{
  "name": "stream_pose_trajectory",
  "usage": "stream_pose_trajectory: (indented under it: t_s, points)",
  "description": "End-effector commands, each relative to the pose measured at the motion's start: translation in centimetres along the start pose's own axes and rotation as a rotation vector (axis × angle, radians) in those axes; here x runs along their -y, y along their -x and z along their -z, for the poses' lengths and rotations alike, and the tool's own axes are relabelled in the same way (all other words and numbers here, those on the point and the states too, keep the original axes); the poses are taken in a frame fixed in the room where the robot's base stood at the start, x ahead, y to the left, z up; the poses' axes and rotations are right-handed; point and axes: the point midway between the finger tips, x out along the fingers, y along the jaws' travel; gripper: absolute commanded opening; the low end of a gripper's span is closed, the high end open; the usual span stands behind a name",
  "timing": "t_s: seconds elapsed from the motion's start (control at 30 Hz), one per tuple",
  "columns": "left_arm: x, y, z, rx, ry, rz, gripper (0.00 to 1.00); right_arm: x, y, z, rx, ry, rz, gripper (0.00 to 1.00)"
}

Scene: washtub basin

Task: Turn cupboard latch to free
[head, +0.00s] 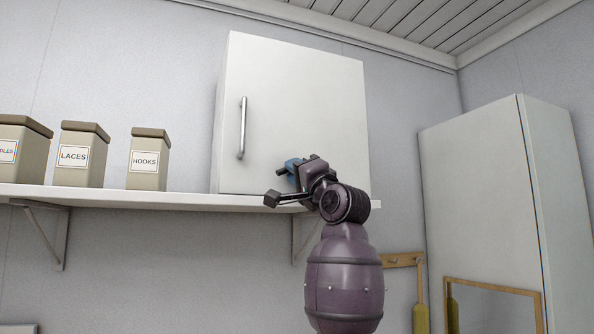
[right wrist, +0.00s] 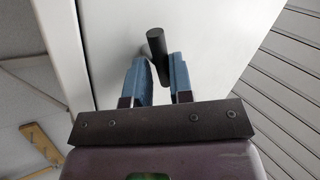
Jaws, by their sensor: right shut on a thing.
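The white cupboard (head: 290,100) is on the wall above a shelf, its door closed with a vertical metal handle (head: 242,128) at the left. My right gripper (head: 289,168) is at the lower right of the cupboard door. In the right wrist view its blue fingers (right wrist: 155,78) are shut on the latch (right wrist: 157,45), a dark round-ended bar that sticks out beyond the fingertips. The white cupboard face (right wrist: 205,45) is close behind it. In the head view the gripper and wrist hide most of the latch. My left gripper is not in view.
A white shelf (head: 110,195) runs under the cupboard, with tins labelled LACES (head: 84,170) and HOOKS (head: 148,172) to the left. A tall white cabinet (head: 475,190) and a wood-framed mirror (head: 494,281) stand at right. The space before the cupboard door's left part is free.

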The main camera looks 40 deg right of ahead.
Motion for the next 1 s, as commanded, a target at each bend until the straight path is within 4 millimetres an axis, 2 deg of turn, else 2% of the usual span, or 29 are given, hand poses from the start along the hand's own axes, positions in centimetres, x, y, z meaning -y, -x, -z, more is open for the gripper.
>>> stream_pose_trajectory:
  t_s: [0.03,0.5,1.0]
  points:
    - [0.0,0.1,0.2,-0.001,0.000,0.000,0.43,0.5,-0.1,-0.1,-0.023,-0.040,0.011,0.00]
    - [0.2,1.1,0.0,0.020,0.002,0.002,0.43,0.5,0.0,-0.2,-0.206,-0.306,0.013,0.00]
    - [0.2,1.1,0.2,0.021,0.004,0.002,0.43,0.6,0.1,-0.1,-0.255,-0.372,0.016,0.00]
